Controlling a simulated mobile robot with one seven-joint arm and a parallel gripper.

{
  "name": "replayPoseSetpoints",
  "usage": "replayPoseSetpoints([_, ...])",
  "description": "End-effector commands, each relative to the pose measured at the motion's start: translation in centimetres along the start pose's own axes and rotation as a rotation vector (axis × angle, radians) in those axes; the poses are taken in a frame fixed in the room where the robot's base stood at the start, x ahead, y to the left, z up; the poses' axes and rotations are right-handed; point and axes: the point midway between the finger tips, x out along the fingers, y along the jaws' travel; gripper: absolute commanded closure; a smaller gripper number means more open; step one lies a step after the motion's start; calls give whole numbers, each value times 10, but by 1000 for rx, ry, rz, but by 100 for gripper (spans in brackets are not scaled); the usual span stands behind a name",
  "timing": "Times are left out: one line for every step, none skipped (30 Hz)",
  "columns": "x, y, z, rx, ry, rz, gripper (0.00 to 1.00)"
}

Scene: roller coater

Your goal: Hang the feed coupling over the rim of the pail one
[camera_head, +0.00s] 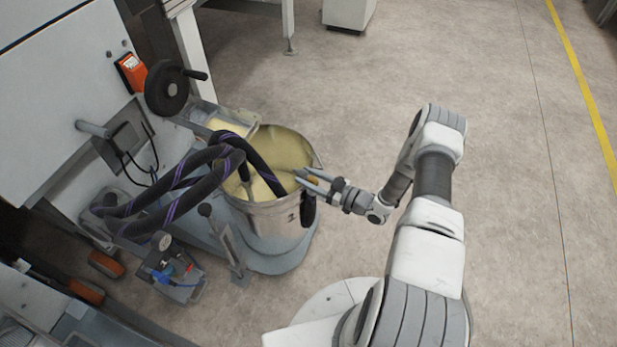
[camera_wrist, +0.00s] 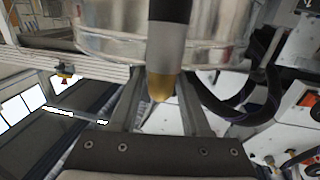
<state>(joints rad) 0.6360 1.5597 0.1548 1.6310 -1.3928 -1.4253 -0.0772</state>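The pail (camera_head: 262,217) is a silver metal bucket with yellow contents, upright on a grey base. A black hose with purple stripes (camera_head: 203,157) loops into its mouth, and a dark length (camera_head: 308,208) shows outside its near right wall. The feed coupling (camera_wrist: 167,45), grey with a brass tip, points down in front of the pail's wall (camera_wrist: 110,38) in the wrist view. My gripper (camera_head: 305,178) is at the pail's right rim. Its fingers (camera_wrist: 160,95) are apart around the brass tip, with a gap showing on the left. Whether the coupling's upper part touches the rim is hidden.
A handwheel (camera_head: 167,88) and a tray (camera_head: 232,125) on the machine stand behind the pail. A small device with a gauge (camera_head: 170,268) is at the lower left.

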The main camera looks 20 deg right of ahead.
Motion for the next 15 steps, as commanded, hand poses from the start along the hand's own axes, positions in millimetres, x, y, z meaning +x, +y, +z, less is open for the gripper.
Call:
replayPoseSetpoints([0,0,0,0,0,0,42])
replayPoseSetpoints([0,0,0,0,0,0,36])
replayPoseSetpoints([0,0,0,0,0,0,29])
replayPoseSetpoints([0,0,0,0,0,0,25])
replayPoseSetpoints([0,0,0,0,0,0,25])
replayPoseSetpoints([0,0,0,0,0,0,25])
replayPoseSetpoints([0,0,0,0,0,0,25])
replayPoseSetpoints([0,0,0,0,-1,0,25])
replayPoseSetpoints([0,0,0,0,-1,0,25])
replayPoseSetpoints([0,0,0,0,-1,0,25])
replayPoseSetpoints([0,0,1,1,-2,0,25])
replayPoseSetpoints([-1,0,0,1,-2,0,25])
replayPoseSetpoints([-1,0,0,1,-2,0,25])
replayPoseSetpoints([-2,0,0,1,-2,1,25])
replayPoseSetpoints([-5,0,0,1,-3,1,25])
